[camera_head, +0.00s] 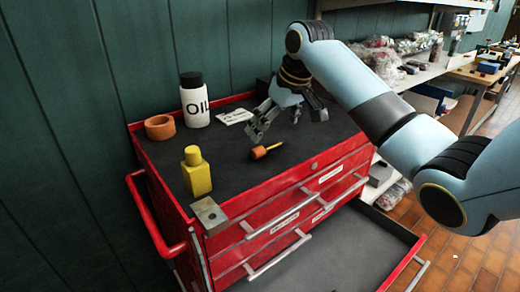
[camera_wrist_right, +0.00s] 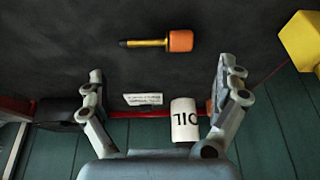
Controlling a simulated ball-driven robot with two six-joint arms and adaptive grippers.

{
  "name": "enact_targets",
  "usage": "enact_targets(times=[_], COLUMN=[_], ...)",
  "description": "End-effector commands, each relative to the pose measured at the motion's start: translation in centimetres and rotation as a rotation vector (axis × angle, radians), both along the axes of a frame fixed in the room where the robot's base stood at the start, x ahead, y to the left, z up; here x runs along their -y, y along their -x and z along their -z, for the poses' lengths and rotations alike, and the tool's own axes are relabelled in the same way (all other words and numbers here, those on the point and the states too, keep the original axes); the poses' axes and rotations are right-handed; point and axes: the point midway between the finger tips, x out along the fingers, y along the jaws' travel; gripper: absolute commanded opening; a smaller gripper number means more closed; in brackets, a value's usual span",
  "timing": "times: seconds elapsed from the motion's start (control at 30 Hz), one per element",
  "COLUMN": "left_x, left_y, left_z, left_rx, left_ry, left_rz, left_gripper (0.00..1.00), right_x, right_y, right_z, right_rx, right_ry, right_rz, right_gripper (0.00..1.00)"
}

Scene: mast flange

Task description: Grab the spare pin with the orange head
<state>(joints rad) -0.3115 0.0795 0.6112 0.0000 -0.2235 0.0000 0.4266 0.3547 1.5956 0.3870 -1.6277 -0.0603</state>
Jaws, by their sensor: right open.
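The spare pin (camera_head: 259,152) has an orange head, a brass-coloured shaft and a dark tip. It lies on the dark top of the red tool chest (camera_head: 262,200). In the right wrist view the pin (camera_wrist_right: 180,41) lies sideways, orange head to the right, beyond the fingertips. My right gripper (camera_head: 289,116) is open and empty above the chest top, just behind the pin in the head view. Its two spread fingers also show in the wrist view (camera_wrist_right: 160,72), with nothing between them at the tips. My left gripper is not in view.
A white oil bottle (camera_head: 195,107), an orange ring (camera_head: 160,128), a white card (camera_head: 234,117), a yellow bottle (camera_head: 197,174) and a metal block with a hole (camera_head: 208,212) stand or lie around the chest top. A lower drawer (camera_head: 335,262) is pulled open. The surface around the pin is clear.

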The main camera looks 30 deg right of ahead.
Motion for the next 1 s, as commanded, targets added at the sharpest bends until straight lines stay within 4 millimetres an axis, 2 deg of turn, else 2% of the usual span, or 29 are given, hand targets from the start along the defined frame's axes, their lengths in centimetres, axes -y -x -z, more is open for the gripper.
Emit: enact_targets(times=[0.07,0.17,0.47,0.73,0.77,1.0], left_x=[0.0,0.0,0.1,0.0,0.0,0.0], left_y=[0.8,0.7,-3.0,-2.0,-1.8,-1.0], left_z=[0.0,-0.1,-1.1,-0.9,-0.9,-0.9], left_rx=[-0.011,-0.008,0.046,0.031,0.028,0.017], left_ry=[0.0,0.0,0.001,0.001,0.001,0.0], left_rz=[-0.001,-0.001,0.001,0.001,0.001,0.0], left_gripper=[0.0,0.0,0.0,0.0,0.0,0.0], right_x=[0.0,0.0,0.0,0.0,0.0,0.0], right_y=[-0.3,-0.5,-1.9,-2.2,-2.2,-2.1], right_z=[0.7,1.4,5.4,5.9,5.9,5.9], right_rx=[-0.001,0.0,-0.001,0.001,0.001,0.001], right_ry=[0.001,0.001,0.0,0.003,0.003,0.003], right_rz=[-0.001,-0.001,-0.001,-0.001,-0.001,-0.001], right_gripper=[1.0,1.0,1.0,1.0,0.99,0.67])
